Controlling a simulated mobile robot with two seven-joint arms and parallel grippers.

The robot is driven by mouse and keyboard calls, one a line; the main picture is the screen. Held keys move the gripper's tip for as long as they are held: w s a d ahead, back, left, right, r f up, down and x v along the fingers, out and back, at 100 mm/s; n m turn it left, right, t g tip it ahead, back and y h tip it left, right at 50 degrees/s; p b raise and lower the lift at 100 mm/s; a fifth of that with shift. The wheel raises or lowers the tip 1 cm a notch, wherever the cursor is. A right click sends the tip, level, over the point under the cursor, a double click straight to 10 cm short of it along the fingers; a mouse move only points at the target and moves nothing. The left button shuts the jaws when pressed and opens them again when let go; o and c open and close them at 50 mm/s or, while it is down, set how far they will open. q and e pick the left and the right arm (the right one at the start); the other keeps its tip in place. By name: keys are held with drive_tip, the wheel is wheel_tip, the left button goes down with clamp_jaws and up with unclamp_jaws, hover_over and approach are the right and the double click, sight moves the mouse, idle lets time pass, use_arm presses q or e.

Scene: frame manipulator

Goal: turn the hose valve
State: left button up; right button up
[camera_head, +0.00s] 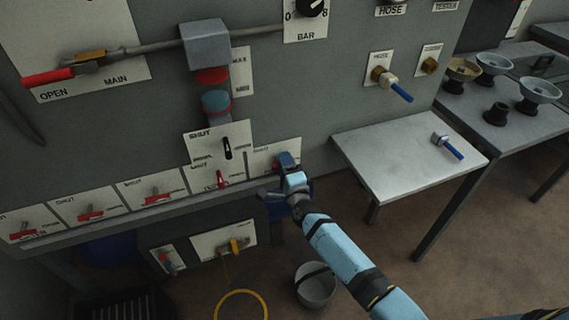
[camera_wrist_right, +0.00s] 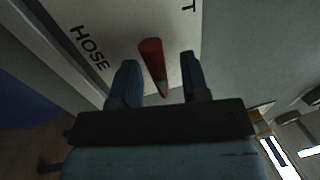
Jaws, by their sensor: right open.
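The hose valve's red handle (camera_wrist_right: 153,62) stands out from a white plate (camera_wrist_right: 120,25) lettered HOSE in the right wrist view. My right gripper (camera_wrist_right: 160,78) is open, with one dark finger on each side of the handle and visible gaps to both. In the head view the right gripper (camera_head: 287,162) is at the right end of the row of valve plates, in front of the last plate (camera_head: 262,160). It hides most of that valve there. My left gripper is not in view.
Several red-handled valves, one of them this red lever (camera_head: 157,195), line the ledge to the left. A grey side table (camera_head: 400,165) holds a blue-handled tool (camera_head: 449,147). A bucket (camera_head: 315,284) and a yellow hose (camera_head: 241,305) are below on the floor.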

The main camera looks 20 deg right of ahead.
drive_tip(key=s+f, duration=0.2)
drive_tip(key=s, duration=1.1)
drive_tip(key=shift+s+d+f+p, duration=0.25)
drive_tip(key=shift+f+p, duration=0.1)
drive_tip(key=shift+p, duration=0.1)
